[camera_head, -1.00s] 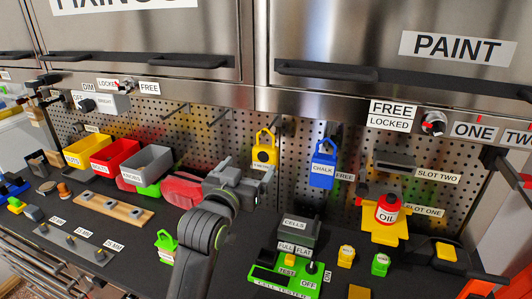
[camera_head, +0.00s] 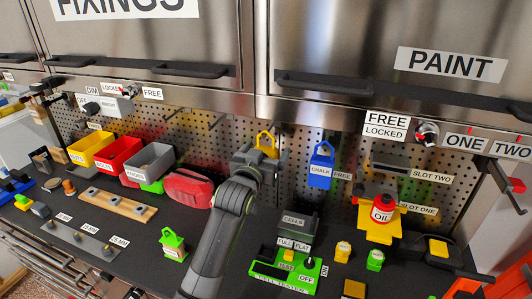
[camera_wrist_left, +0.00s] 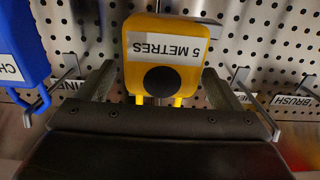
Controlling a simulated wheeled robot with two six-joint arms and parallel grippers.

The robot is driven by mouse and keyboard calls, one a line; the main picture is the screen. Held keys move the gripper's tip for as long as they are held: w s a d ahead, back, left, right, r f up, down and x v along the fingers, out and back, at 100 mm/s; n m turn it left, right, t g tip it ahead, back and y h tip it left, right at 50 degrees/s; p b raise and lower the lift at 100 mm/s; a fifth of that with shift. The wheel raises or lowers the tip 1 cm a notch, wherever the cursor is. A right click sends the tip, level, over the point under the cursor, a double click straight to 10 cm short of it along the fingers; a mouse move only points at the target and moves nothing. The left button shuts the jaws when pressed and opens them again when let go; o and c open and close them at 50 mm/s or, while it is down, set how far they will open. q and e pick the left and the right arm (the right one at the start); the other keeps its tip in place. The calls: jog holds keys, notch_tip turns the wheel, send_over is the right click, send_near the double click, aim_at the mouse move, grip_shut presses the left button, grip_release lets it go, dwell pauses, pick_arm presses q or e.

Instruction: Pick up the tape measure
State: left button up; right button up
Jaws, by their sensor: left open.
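The yellow tape measure (camera_head: 266,142) hangs on the pegboard at the back. In the head view my left gripper (camera_head: 258,160) is in front of it and hides most of its body. In the left wrist view the tape measure (camera_wrist_left: 163,50) shows a "5 METRES" label and a dark round spot. The open fingers of my left gripper (camera_wrist_left: 158,78) stand on either side of it, with a visible gap at each side. My right gripper is not in view.
A blue chalk holder (camera_head: 321,168) hangs to the right of the tape measure. A red pouch (camera_head: 187,188) and a grey bin (camera_head: 150,161) sit to the left. A green cell tester (camera_head: 285,272) and a red oil can (camera_head: 383,213) are on the right.

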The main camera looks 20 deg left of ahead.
pick_arm(q)
jog(key=shift+w, duration=0.25)
jog(key=shift+a, duration=0.1)
jog(key=c, duration=1.2)
jog(key=shift+r, duration=0.2)
jog(key=shift+r+b, duration=0.55)
jog(key=shift+b, duration=0.05)
jog(key=s+b, duration=0.1)
jog(key=s, duration=0.5)
jog(key=s+b, duration=0.2)
jog(key=s, duration=0.4)
jog(key=s+b, duration=0.2)
jog(key=s, duration=0.4)
jog(key=shift+a, duration=0.25)
